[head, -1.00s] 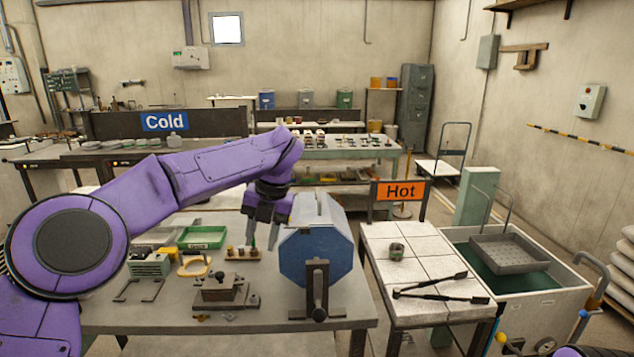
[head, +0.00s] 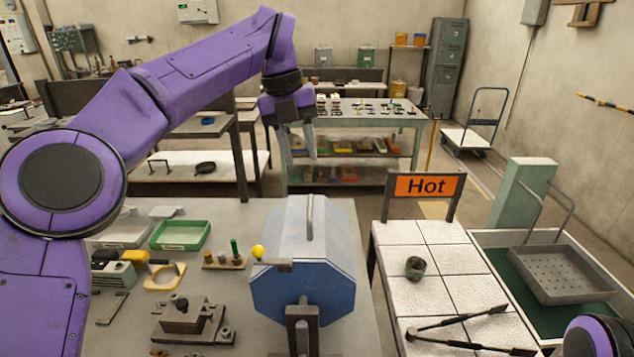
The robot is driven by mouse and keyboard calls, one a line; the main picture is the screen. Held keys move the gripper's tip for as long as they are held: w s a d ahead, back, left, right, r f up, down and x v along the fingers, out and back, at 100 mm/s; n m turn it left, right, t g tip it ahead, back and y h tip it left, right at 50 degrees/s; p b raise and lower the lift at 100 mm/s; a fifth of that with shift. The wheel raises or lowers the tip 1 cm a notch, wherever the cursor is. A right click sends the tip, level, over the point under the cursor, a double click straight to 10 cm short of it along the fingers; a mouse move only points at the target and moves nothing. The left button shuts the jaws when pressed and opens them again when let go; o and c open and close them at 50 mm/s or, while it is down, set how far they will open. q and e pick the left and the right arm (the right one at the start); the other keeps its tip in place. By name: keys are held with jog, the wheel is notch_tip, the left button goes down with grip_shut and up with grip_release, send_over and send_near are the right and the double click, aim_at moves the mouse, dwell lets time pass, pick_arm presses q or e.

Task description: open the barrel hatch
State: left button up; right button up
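The barrel (head: 318,290) is a blue eight-sided drum lying on its side on a dark stand at the front of the grey table. Its pale blue upper panel with a bar handle (head: 310,218), seemingly the hatch, lies flush on top. A small lever with a yellow knob (head: 257,252) sits at the barrel's left edge. My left gripper (head: 301,160) points down above and behind the barrel in the picture, its fingers apart and empty, not touching the handle. My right gripper is out of view; only a purple part of my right arm shows at the lower right.
A green tray (head: 180,236), a small wooden rack (head: 224,261) and a metal clamp fixture (head: 190,322) stand left of the barrel. On the right, a white-tiled table (head: 434,262) with a "Hot" sign (head: 426,186) carries a small dark cup (head: 414,268) and long tongs (head: 470,330).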

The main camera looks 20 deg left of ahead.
pick_arm(q)
jog(key=b, duration=0.2)
send_over(309, 204)
jog(key=s+a, duration=0.1)
jog(key=s, duration=0.1)
notch_tip(309, 204, down, 6)
jog(key=f, duration=0.1)
jog(key=w+f, duration=0.2)
jog(key=f, duration=0.1)
jog(key=shift+w+d, duration=0.25)
jog(key=shift+d, duration=0.15)
jog(key=shift+s+r, duration=0.3)
jog(key=shift+s, duration=0.1)
jog(key=shift+a, duration=0.1)
grip_shut()
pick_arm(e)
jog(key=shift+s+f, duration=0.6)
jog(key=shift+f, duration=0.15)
